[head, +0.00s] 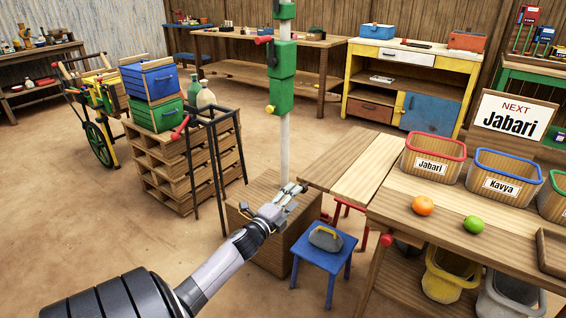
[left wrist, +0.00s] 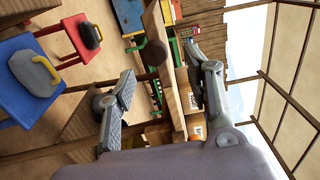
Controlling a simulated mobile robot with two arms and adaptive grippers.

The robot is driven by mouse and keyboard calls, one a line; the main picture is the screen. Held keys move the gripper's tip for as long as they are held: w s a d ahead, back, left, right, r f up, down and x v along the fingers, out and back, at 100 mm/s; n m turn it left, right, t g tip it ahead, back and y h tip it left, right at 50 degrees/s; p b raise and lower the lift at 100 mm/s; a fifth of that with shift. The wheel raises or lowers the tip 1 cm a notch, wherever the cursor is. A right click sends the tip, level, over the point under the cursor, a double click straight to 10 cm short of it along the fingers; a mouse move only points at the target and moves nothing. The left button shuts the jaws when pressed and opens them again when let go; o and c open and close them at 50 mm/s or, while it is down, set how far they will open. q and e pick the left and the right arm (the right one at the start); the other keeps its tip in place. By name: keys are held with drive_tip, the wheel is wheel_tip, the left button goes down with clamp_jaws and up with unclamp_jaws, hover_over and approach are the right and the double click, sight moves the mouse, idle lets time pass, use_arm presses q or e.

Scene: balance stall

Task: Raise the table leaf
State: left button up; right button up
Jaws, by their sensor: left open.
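The table leaf (head: 352,165) is a pale wooden board sticking out from the left side of the front wooden table (head: 470,235). It looks close to level with the tabletop; I cannot tell its exact tilt. My left gripper (head: 289,194) is open and empty, just left of the leaf's outer corner. In the left wrist view, the leaf (left wrist: 167,75) appears edge-on between the spread fingers of this gripper (left wrist: 160,95), with gaps on both sides. My right gripper is out of view.
A blue stool (head: 322,262) with a grey, yellow-handled weight stands below my gripper. A red stool (left wrist: 76,38) with a black weight is by the leaf. A wooden crate and green-headed post (head: 284,130) stand close left. Baskets and fruit are on the tabletop.

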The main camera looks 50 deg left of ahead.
use_arm(q)
drive_tip(key=v, duration=0.5)
idle(0.5)
